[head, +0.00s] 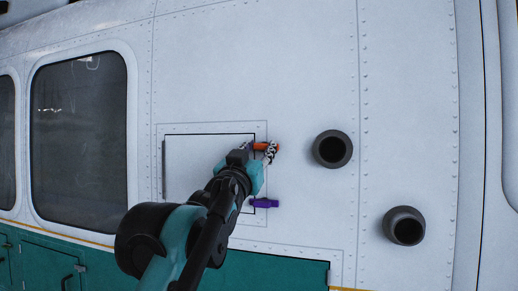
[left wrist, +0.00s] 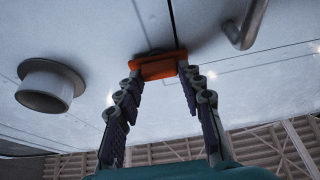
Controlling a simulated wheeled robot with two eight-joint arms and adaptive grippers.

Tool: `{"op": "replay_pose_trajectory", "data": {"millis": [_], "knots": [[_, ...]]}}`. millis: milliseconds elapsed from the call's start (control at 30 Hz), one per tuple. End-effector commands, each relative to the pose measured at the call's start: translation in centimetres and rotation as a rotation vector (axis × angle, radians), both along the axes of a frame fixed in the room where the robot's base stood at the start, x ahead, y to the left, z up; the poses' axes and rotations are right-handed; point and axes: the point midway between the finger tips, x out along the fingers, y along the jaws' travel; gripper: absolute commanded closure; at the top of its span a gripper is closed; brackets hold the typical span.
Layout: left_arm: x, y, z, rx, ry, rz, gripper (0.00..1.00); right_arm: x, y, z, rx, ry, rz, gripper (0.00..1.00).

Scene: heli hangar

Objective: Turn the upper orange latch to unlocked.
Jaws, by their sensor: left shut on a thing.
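The upper orange latch (head: 265,146) sits at the upper right edge of a white panel door (head: 188,160) in the head view. It lies about level there, partly hidden by my gripper. My left gripper (head: 259,151) reaches up to it from below left. In the left wrist view the orange latch (left wrist: 158,67) lies between the fingertips of my left gripper (left wrist: 158,74), which is shut on it. A lower purple latch (head: 264,203) sits below it on the door's right edge. My right gripper is in neither view.
Two dark round pipes stick out of the white hull to the right, an upper one (head: 332,149) and a lower one (head: 404,226). A grey bent bar (left wrist: 247,25) juts out in the left wrist view. A dark window (head: 80,125) is at the left.

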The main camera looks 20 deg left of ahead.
Motion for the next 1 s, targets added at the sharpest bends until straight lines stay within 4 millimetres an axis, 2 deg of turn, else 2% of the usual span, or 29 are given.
{"op": "replay_pose_trajectory", "data": {"millis": [267,1000], "knots": [[0.0,0.2,0.3,0.175,-0.005,0.003,0.91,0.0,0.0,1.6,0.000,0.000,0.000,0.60],[0.0,0.4,0.6,0.872,-0.029,0.000,0.91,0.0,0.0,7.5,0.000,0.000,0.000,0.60]]}}
